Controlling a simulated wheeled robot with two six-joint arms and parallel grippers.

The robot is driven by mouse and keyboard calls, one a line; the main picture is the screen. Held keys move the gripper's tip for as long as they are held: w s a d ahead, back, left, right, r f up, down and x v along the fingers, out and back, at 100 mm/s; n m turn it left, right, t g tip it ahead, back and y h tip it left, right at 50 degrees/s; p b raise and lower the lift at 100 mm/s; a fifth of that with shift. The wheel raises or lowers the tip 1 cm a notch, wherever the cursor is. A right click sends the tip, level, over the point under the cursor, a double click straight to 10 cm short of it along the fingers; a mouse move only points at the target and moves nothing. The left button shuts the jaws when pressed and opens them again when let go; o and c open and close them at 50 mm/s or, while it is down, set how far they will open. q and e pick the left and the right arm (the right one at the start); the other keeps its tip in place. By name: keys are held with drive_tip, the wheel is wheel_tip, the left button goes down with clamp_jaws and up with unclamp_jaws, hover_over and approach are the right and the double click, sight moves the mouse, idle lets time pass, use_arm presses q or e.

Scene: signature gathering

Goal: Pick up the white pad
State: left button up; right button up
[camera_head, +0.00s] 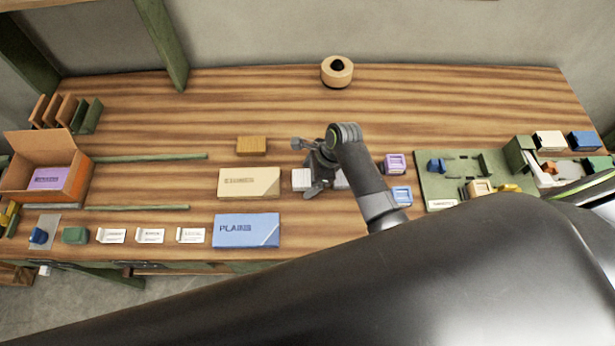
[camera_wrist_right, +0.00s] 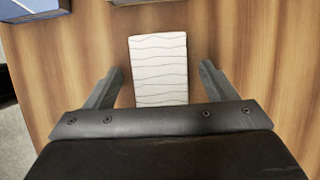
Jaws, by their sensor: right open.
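The white pad (camera_head: 299,180) lies on the wooden table near the middle, partly hidden by my right gripper in the head view. In the right wrist view the white pad (camera_wrist_right: 160,70) shows wavy grey lines on its top. My right gripper (camera_head: 309,167) comes in from the right and hangs over the pad. In the wrist view its two fingers (camera_wrist_right: 158,82) are open, one on each side of the pad, with wood visible between each finger and the pad. I cannot tell how high the fingertips are. My left gripper is not in view.
A cream box (camera_head: 249,183) lies just left of the pad, with a blue box (camera_head: 246,231) in front of it and a brown block (camera_head: 251,145) behind. Purple (camera_head: 395,163) and blue (camera_head: 401,195) stamps stand to the right. An orange carton (camera_head: 75,190) is far left. The table's back is mostly clear.

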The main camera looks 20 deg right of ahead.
drive_tip(key=shift+c, duration=0.2)
drive_tip(key=c, duration=1)
